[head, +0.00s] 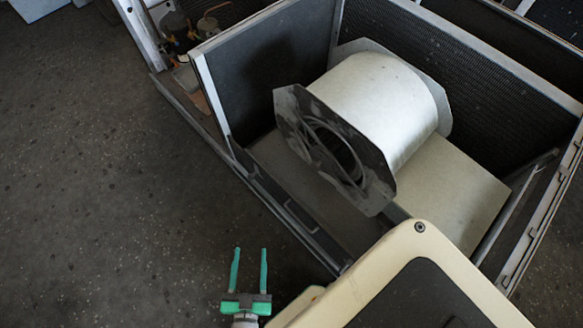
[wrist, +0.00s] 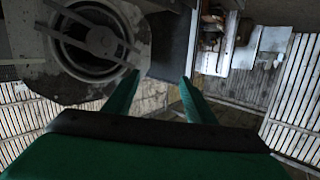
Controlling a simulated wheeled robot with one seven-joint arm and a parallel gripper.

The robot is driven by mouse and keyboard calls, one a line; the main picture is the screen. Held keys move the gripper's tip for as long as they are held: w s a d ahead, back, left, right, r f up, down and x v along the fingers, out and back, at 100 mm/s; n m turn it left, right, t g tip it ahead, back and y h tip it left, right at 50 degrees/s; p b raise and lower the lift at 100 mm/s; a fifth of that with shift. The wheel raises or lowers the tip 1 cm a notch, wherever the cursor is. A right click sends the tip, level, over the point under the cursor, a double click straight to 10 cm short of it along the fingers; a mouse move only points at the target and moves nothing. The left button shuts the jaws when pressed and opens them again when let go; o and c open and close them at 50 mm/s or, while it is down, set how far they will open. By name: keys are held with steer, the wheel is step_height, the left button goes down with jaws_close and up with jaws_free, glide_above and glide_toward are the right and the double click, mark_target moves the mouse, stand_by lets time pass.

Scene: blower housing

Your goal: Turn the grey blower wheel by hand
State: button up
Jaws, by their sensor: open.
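The blower housing (head: 375,95) is a pale rounded drum with dark side plates, set inside an open metal cabinet. Its near side plate has a round opening crossed by a bracket, and the inside of the opening is dark. The grey blower wheel is in shadow there and I cannot make it out clearly. In the wrist view the round opening (wrist: 92,42) shows at upper left with bars across it. My gripper (head: 250,255) has green fingers, open and empty, outside the cabinet in front of its lower edge. In the wrist view the fingertips (wrist: 160,85) are apart from the housing.
The cabinet's metal frame edge (head: 285,225) runs between my gripper and the housing. Dark mesh panels (head: 265,70) stand around the housing. Pipes and fittings (head: 185,35) sit at upper left. The dark speckled floor (head: 110,190) on the left is clear.

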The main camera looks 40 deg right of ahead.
steer(key=w+d+f+m+g+h, duration=0.3)
steer(key=w+d, duration=0.1)
steer(key=w, duration=0.2)
steer(key=m+g+h, duration=0.5)
steer(key=g, duration=0.3)
glide_toward(314, 168)
steer(key=d, duration=0.8)
steer(key=shift+w+r, duration=0.1)
steer(key=shift+w, duration=0.2)
steer(key=shift+w+d, duration=0.15)
steer(key=shift+d, duration=0.25)
steer(key=shift+d, duration=0.1)
jaws_close()
steer(key=shift+m, duration=0.3)
